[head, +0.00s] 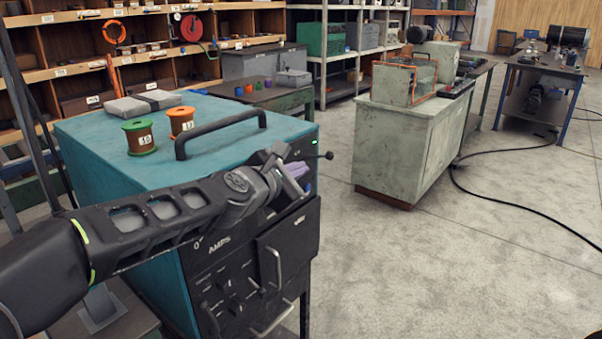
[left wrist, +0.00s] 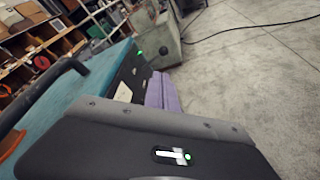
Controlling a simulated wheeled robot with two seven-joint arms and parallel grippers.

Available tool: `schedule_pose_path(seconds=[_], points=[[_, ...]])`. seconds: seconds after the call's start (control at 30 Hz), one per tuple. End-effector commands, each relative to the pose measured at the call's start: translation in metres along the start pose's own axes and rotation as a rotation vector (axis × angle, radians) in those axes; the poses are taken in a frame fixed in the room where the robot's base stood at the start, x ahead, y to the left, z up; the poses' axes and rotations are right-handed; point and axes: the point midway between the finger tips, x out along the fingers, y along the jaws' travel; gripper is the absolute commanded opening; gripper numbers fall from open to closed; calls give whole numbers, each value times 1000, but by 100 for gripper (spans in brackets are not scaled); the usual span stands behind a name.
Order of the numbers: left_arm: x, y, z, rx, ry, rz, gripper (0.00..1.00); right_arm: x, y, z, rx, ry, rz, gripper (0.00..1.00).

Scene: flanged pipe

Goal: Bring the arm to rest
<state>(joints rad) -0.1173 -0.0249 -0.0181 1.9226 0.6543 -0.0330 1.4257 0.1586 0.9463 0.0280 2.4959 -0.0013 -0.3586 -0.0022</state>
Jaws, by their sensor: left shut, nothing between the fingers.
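My left arm comes in from the left in the head view, stretched across the front of a teal machine (head: 90,140). My left gripper (head: 299,172) is at the machine's front right edge, close to its dark panel. Its purple fingers are partly hidden behind the wrist. In the left wrist view the purple fingers (left wrist: 161,93) lie side by side, shut with nothing between them. The machine's teal top also shows there (left wrist: 95,80). My right gripper is not in view.
A black handle (head: 222,130), a green-rimmed spool (head: 139,137) and an orange spool (head: 181,121) are on the machine's top. A pale cabinet (head: 400,150) stands beyond, to the right. A black cable (head: 500,200) crosses the floor. Open floor lies at the right front.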

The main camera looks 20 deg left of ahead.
Motion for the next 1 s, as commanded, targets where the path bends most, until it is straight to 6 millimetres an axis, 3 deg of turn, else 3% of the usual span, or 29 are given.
schedule_pose_path(seconds=[0.4, 0.53, 0.6, 0.67, 0.83, 1.0], points=[[0, 0, 0, 46, 0, 2, 0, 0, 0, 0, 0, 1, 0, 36], [0, 3, -3, 234, 8, 20, 0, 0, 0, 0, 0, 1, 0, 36], [2, -8, -11, 426, 24, 15, 0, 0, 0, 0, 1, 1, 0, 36], [12, -37, -30, 643, 47, -33, 0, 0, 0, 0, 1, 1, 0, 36], [34, -146, -107, 1166, 60, -267, 0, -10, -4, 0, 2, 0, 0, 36], [20, -263, -187, 1533, -49, -545, 0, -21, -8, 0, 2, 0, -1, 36]])
